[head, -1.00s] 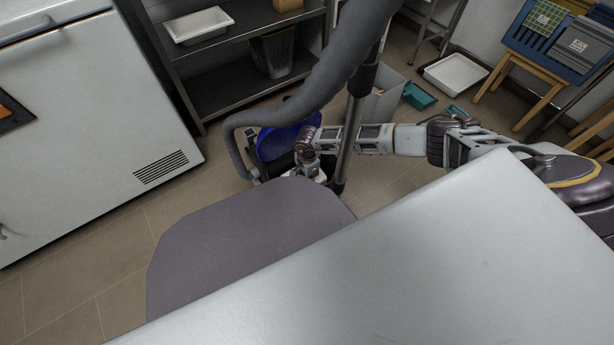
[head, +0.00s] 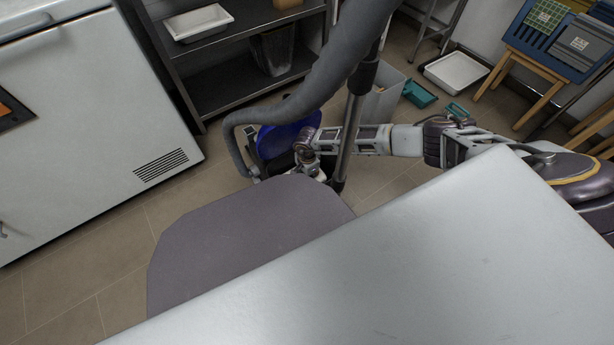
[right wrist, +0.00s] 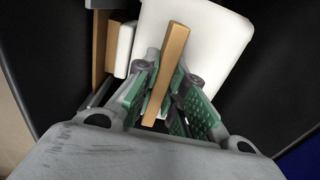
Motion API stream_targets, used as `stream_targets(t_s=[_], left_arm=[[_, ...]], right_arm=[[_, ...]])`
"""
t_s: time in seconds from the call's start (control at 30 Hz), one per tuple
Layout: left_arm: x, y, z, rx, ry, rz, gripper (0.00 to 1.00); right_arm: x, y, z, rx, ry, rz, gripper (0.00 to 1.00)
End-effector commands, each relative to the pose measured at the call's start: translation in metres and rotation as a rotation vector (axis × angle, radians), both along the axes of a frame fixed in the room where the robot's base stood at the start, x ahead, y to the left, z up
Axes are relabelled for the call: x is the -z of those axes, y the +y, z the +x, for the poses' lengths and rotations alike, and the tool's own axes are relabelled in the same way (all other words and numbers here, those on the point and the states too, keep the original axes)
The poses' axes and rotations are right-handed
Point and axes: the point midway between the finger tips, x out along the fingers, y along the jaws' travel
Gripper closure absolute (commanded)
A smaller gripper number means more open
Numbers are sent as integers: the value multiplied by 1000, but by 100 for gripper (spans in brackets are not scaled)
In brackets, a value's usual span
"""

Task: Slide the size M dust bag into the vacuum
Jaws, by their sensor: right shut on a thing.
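The vacuum, with a raised blue lid (head: 288,138) and a thick grey hose (head: 335,72), stands on the floor beyond the table. My right arm reaches to it from the right. In the right wrist view my right gripper (right wrist: 166,88), with green pads, is shut on the tan edge strip (right wrist: 168,62) of a white dust bag (right wrist: 215,42). The bag is over a dark space that looks like the vacuum's inside. Its size mark does not show. The head view mostly hides the gripper and bag. My left gripper is out of view.
A second white piece (right wrist: 123,48) with a tan strip (right wrist: 100,50) stands beside the held bag. A pale tabletop (head: 400,265) fills the front right. A white chest freezer (head: 90,130) stands left, a dark shelf (head: 245,90) behind. A metal tube (head: 350,130) rises beside the vacuum.

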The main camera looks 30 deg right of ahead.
Motion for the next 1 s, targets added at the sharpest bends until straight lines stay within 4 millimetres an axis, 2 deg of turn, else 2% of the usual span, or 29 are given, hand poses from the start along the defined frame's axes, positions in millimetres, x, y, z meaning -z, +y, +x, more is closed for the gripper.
stream_targets(t_s=[0.47, 0.5, 0.67, 1.0], left_arm=[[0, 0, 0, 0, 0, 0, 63], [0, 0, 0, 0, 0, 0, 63], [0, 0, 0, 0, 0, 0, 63], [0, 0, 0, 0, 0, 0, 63]], right_arm=[[7, 0, 0, 0, 0, -1, 100], [7, 0, 0, 0, 0, 0, 86], [7, 0, 0, 0, 0, 0, 65], [7, 0, 0, 0, 0, 0, 63]])
